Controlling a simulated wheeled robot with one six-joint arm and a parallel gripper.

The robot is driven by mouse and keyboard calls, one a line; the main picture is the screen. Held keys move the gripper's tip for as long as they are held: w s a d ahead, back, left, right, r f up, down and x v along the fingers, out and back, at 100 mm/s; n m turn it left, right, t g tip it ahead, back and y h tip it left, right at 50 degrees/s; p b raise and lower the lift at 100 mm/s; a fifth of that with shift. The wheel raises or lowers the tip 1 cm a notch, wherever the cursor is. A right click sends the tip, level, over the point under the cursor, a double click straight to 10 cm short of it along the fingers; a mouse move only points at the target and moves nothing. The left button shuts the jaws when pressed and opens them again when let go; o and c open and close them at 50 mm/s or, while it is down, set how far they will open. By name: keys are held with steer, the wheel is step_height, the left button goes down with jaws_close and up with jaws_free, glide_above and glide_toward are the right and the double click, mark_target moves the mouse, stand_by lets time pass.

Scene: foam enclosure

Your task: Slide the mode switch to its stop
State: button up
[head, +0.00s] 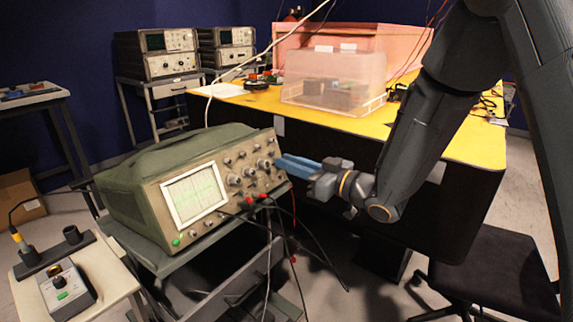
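A green-cased oscilloscope (168,185) stands on a cart, its tan front panel facing right and toward me. The panel has a lit screen (194,194) on the left and several knobs and small controls (248,168) on the right. I cannot make out which small control is the mode switch. My gripper (279,163), with blue fingers, reaches in from the right. Its fingertips are at the panel's right end, near the knobs. The fingers lie close together and look shut, with nothing seen between them. I cannot tell whether they touch the panel.
Black and red leads (268,203) hang from the panel's lower part. A yellow-topped bench (440,135) with a clear box (333,82) stands behind. A black stool (490,270) is at the lower right. A small table with a boxed device (66,288) is at the lower left.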

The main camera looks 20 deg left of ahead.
stand_by(0.5)
steer(key=v, duration=0.7)
steer(key=shift+d, duration=0.35)
